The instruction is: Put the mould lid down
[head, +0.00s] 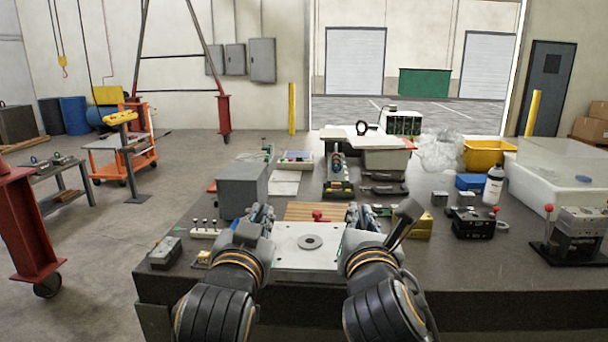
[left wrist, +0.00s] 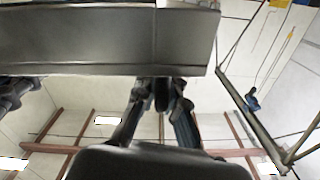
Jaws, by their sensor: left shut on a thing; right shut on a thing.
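The mould lid (head: 290,257) is a flat light-grey plate with a dark round ring in its middle, level between my two hands near the front edge of the dark workbench. My left gripper (head: 262,214) is shut on its left side, and my right gripper (head: 360,217) is shut on its right side.
A grey box (head: 242,190) stands just beyond my left gripper. A slatted wooden piece (head: 300,211) and a red knob (head: 317,215) lie behind the lid. A brass block (head: 417,226) is right of my right gripper. The bench (head: 510,275) is bare at front right.

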